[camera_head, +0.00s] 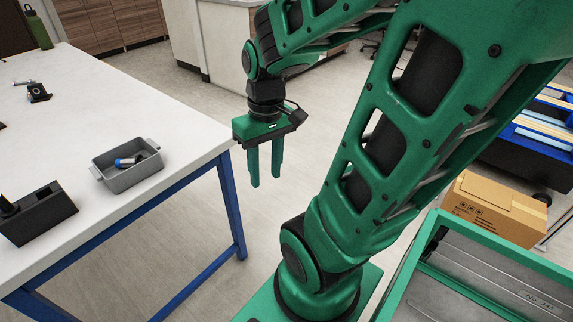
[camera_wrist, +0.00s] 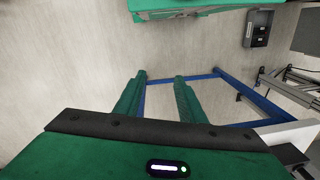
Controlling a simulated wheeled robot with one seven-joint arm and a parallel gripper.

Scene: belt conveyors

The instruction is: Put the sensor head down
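My green gripper (camera_head: 266,180) hangs fingers-down in the air beside the table's right edge, over the floor. Its two fingers stand apart with nothing between them; the wrist view also shows the empty gap of the gripper (camera_wrist: 160,79). A small blue-and-silver cylindrical part (camera_head: 126,162) lies in a grey bin (camera_head: 131,180) on the white table, with a dark part beside it. A small black device with a round face (camera_head: 38,92) stands farther back on the table. I cannot tell which of these is the sensor head. My gripper touches neither.
The white table (camera_head: 125,110) has blue legs. A black block holder (camera_head: 38,214) sits at its front left and a green bottle (camera_head: 38,28) at the back. A cardboard box (camera_head: 494,207) is at right. The table's middle is clear.

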